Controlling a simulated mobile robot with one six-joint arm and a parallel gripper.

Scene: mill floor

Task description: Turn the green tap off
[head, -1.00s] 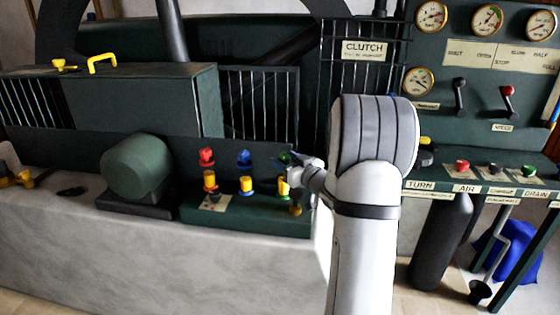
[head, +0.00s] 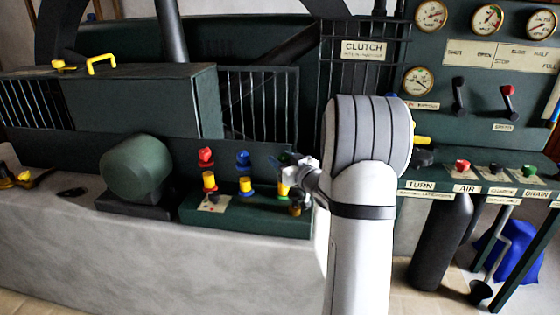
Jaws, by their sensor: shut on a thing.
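Three taps stand in a row on a dark green block, each with a yellow collar. The red tap (head: 206,157) is at the left and the blue tap (head: 243,158) is in the middle. The green tap (head: 282,190) is at the right end; its yellow collar shows, but its green top is mostly hidden by my gripper. My gripper (head: 289,164) is at the top of the green tap, reaching in from the right, and is shut on it. The fingertips are small and dark here, and the tap handle's angle cannot be told.
A rounded green housing (head: 138,167) sits left of the taps on the pale plinth (head: 120,250). A panel with gauges and levers (head: 480,70) stands at the right, above a shelf with coloured buttons (head: 496,167). A dark barred guard (head: 260,105) rises behind the taps.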

